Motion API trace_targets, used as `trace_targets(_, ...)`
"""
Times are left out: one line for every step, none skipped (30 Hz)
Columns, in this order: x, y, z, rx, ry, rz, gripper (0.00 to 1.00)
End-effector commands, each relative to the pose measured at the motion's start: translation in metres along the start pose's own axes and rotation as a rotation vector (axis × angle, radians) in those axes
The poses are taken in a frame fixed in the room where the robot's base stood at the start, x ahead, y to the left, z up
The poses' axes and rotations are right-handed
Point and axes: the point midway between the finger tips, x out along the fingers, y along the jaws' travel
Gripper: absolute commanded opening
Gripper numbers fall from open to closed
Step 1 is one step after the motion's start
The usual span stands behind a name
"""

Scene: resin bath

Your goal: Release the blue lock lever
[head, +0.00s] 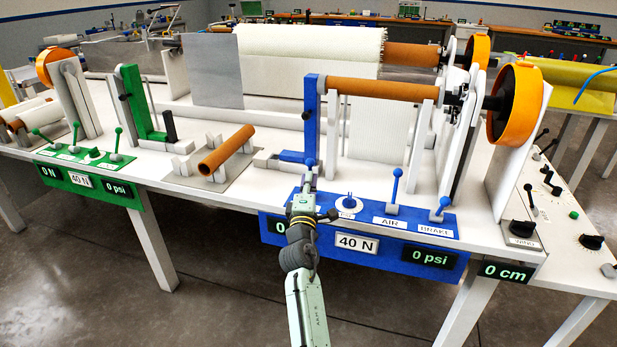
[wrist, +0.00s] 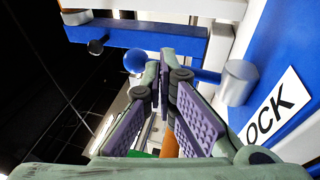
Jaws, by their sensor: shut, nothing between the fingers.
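The blue lock lever shows in the wrist view as a round blue knob (wrist: 135,62) and a blue rod (wrist: 207,76) leading to a silver base (wrist: 240,82), beside a label whose visible letters read "OCK" (wrist: 275,110). My gripper (wrist: 163,75) is shut and empty. Its fingertips lie across the lever in the picture and hide part of the rod between knob and base; I cannot tell whether they touch it. In the head view my gripper (head: 304,190) is at the left end of the blue control panel (head: 345,255), with the lever's knob (head: 310,162) just above it.
The blue panel also carries an AIR lever (head: 396,175) and a BRAKE lever (head: 444,204) to the right. A blue upright arm (head: 311,115) stands behind my gripper. A brown core (head: 226,150) lies to the left, near the green panel (head: 85,180). Open floor lies in front.

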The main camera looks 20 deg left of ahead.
Motion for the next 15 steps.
trace_targets(0.004,0.003,0.002,-0.003,-0.003,0.001,0.00)
trace_targets(0.006,0.002,0.003,-0.002,-0.003,0.001,0.00)
trace_targets(0.008,0.001,0.004,-0.002,-0.004,0.002,0.00)
trace_targets(0.009,0.001,0.004,-0.001,-0.004,0.002,0.00)
trace_targets(0.011,0.001,0.005,-0.001,-0.004,0.003,0.00)
trace_targets(0.013,0.001,0.005,-0.001,-0.005,0.003,0.00)
trace_targets(0.014,0.000,0.006,-0.001,-0.005,0.003,0.00)
trace_targets(0.015,0.000,0.006,-0.001,-0.005,0.003,0.00)
trace_targets(0.017,-0.001,0.006,-0.001,-0.004,0.002,0.00)
trace_targets(0.018,-0.001,0.006,-0.001,-0.004,0.002,0.00)
trace_targets(0.019,-0.001,0.006,-0.001,-0.004,0.002,0.00)
trace_targets(0.021,-0.001,0.006,-0.001,-0.004,0.003,0.00)
trace_targets(0.021,-0.001,0.006,-0.001,-0.004,0.003,0.00)
trace_targets(0.022,-0.001,0.006,-0.001,-0.003,0.003,0.00)
trace_targets(0.023,-0.001,0.007,-0.001,-0.003,0.002,0.00)
